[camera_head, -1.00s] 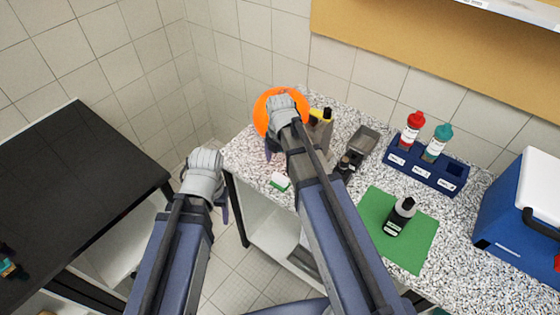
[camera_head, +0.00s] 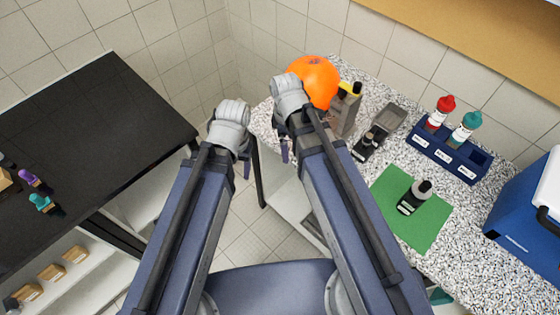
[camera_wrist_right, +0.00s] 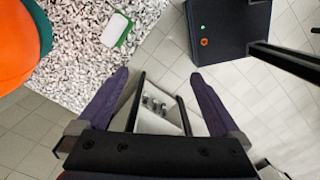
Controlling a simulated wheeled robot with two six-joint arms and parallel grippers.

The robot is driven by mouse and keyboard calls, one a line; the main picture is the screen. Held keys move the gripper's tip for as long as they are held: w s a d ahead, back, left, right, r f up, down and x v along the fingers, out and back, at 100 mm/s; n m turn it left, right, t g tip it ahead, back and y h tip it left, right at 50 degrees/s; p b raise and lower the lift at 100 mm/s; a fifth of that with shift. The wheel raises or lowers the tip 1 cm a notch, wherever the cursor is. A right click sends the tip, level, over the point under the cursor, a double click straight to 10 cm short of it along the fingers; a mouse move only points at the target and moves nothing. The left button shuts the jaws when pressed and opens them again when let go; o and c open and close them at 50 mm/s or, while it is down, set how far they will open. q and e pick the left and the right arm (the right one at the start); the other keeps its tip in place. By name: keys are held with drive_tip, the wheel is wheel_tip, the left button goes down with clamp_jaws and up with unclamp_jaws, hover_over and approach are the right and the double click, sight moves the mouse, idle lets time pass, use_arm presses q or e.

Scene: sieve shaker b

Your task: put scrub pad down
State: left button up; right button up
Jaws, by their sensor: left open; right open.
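The scrub pad (camera_wrist_right: 116,29), white with a green edge, lies flat on the speckled counter (camera_wrist_right: 75,55) near its edge in the right wrist view. In the head view my right arm hides it. My right gripper (camera_wrist_right: 158,95) is open and empty, apart from the pad, with its fingers over the floor just off the counter edge. In the head view the right gripper (camera_head: 284,150) is by the counter's left end. My left gripper (camera_head: 246,168) is open, over the floor between the dark table and the counter, with nothing seen in it.
An orange rounded object (camera_head: 318,80) stands at the counter's back left. A grey scoop-like device (camera_head: 380,130), a blue bottle rack (camera_head: 450,155), a green mat (camera_head: 400,225) with a black bottle (camera_head: 414,197) and a blue cooler (camera_head: 525,215) follow rightward. A black table (camera_head: 85,150) is left.

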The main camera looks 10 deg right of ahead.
drive_tip(key=s+a+m, duration=0.3)
drive_tip(key=s+m, duration=0.4)
drive_tip(key=m, duration=0.3)
drive_tip(key=shift+a+m+h, duration=0.3)
drive_tip(key=shift+a, duration=0.1)
use_arm(q)
drive_tip(key=shift+f, duration=0.1)
wheel_tip(320, 180, down, 7)
drive_tip(key=b, duration=0.7)
drive_tip(key=shift+o, duration=0.4)
use_arm(e)
wheel_tip(320, 180, down, 7)
use_arm(q)
drive_tip(key=shift+w, duration=0.1)
use_arm(e)
drive_tip(key=shift+r, duration=0.1)
